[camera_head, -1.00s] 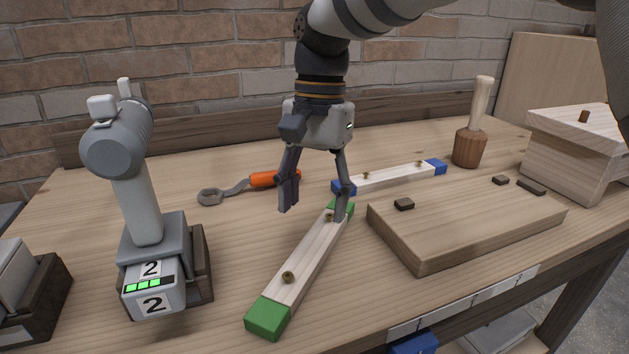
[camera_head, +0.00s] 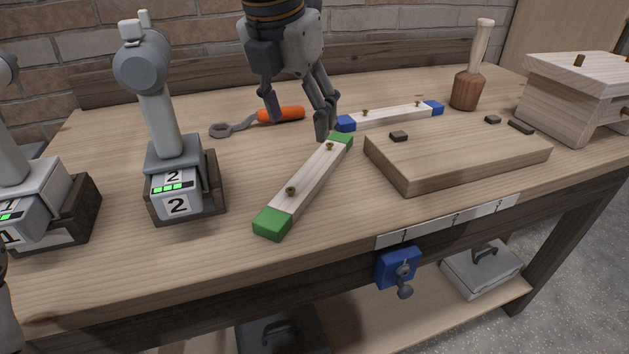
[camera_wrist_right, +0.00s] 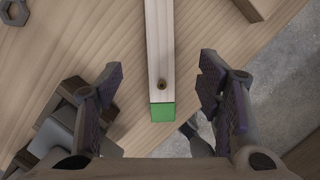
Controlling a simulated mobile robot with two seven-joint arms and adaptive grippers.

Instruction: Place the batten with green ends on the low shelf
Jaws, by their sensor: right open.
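The batten with green ends (camera_head: 306,183) lies flat on the workbench, its pale face up with two brass knobs. One green end points to the bench's front edge, the other to the back. My right gripper (camera_head: 297,127) is open and empty, raised above the bench. In the right wrist view, the batten (camera_wrist_right: 160,45) runs between the spread fingers (camera_wrist_right: 160,82), apart from both, with a green end near the bottom. The low shelf (camera_head: 390,322) is a pale board under the bench, partly hidden by the bench front. My left gripper is not seen.
A batten with blue ends (camera_head: 390,116) and an orange-handled wrench (camera_head: 280,115) lie behind. A blue vise (camera_head: 397,267) juts from the front. A grey toolbox (camera_head: 480,268) occupies the shelf's right.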

